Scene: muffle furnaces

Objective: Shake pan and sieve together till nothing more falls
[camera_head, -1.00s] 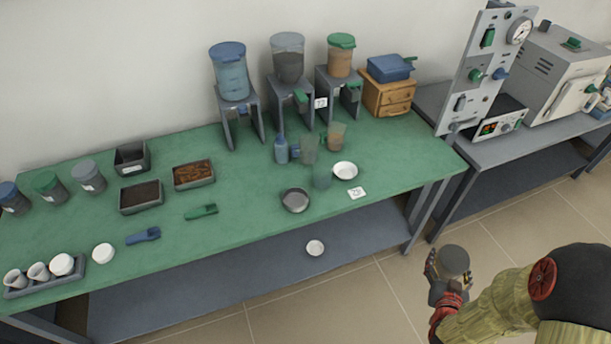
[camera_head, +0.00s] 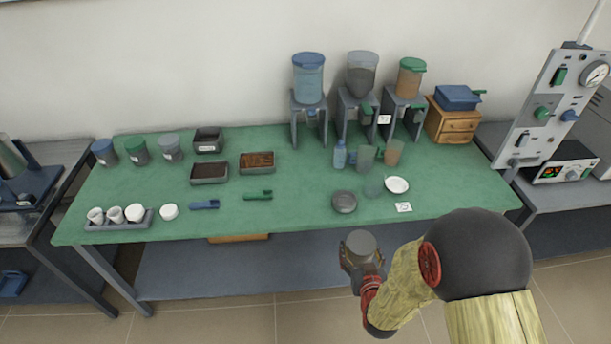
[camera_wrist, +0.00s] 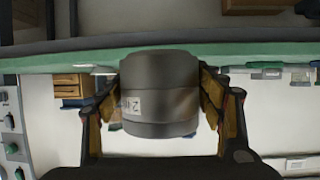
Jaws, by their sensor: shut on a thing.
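A grey round stack (camera_head: 361,243), which looks like the sieve and pan together, is in my gripper (camera_head: 362,262). The wrist view shows it as a short grey cylinder (camera_wrist: 165,85) with seams around it and a white label on its side. My gripper's fingers (camera_wrist: 163,95) are shut on it from both sides. The head view shows its grey round top. I cannot see inside it, nor whether anything is falling. The stack is held in front of the green bench (camera_head: 290,222), apart from it.
Hoppers on stands (camera_head: 308,80) line the back. Dark trays (camera_head: 209,173) and scoops (camera_head: 258,195) lie further left. Floor in front is free.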

